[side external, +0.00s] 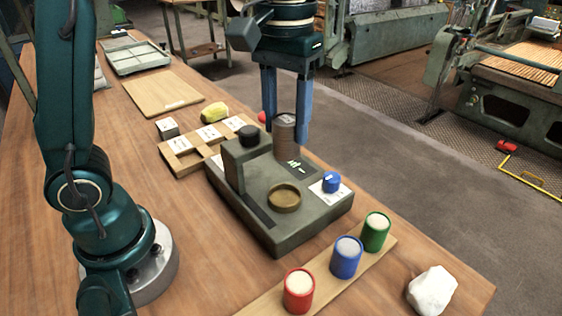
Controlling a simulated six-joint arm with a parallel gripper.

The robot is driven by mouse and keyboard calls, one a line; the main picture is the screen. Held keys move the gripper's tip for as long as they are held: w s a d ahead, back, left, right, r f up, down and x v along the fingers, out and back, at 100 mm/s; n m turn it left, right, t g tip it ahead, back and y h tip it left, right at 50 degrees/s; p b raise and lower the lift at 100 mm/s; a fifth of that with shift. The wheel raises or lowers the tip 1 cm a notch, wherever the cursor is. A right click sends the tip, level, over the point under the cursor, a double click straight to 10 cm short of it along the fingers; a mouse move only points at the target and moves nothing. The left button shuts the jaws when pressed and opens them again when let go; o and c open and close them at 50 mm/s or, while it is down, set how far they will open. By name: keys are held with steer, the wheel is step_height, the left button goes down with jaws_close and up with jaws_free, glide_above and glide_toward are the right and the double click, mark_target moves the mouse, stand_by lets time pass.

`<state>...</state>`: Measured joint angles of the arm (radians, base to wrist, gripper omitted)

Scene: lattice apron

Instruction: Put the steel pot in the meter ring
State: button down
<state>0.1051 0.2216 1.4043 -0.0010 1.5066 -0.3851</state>
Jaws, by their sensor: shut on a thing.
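My gripper (286,138) points down over the back part of a grey-green meter block. Its two blue fingers are shut on the steel pot (285,136), a dark brownish cylinder that stands upright between them. I cannot tell whether the pot's base touches the block. The meter ring (285,197) is a round brass-coloured rim on top of the block, nearer the camera than the pot. Nothing shows inside the ring. The pot is behind the ring and apart from it.
The meter block (308,208) carries a raised post with a black knob (248,136) and a blue knob (331,182). Red (299,292), blue (346,258) and green (376,232) pots stand in front. A white lump (432,290) lies right; a slotted wooden rack (183,147) lies left.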

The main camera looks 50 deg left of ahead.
steer(key=f, duration=1)
steer(key=shift+a+f, duration=0.1)
steer(key=shift+a, duration=0.1)
steer(key=shift+f, duration=0.1)
steer(key=shift+c, duration=1.4)
jaws_free()
